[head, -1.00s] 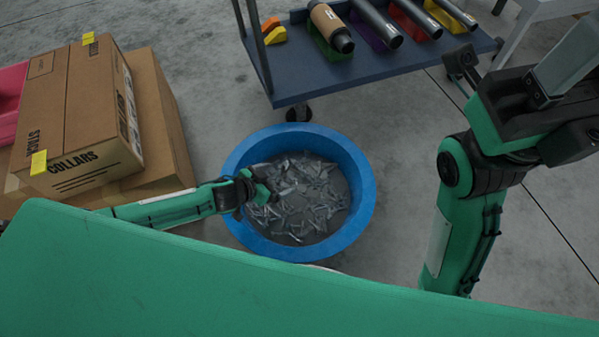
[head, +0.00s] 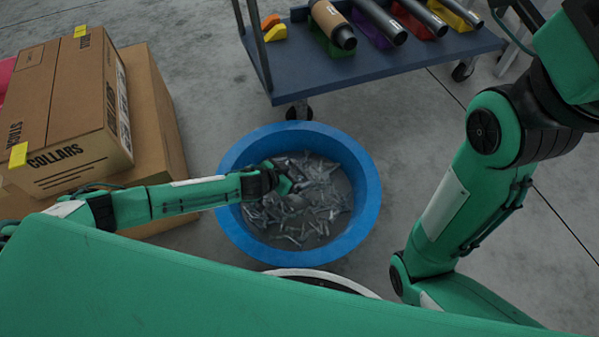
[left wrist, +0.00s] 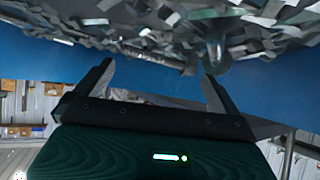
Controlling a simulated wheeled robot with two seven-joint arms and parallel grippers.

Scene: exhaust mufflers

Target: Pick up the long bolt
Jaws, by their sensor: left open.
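A blue round tub (head: 230,222) on the floor holds a heap of loose grey metal fasteners (head: 312,212). My left gripper (head: 285,184) reaches into the tub from the left, over the heap. In the left wrist view its two fingers (left wrist: 158,80) are spread, with nothing held between them. A long, ridged grey piece (left wrist: 155,56), possibly the long bolt, lies at the heap's edge just beyond the fingertips. I cannot single out the long bolt in the head view.
A dark blue wheeled cart (head: 370,68) with tubes in coloured holders stands behind the tub. Cardboard boxes (head: 75,110) are stacked at the left, close to my left arm. Grey floor (head: 400,130) is clear to the right of the tub.

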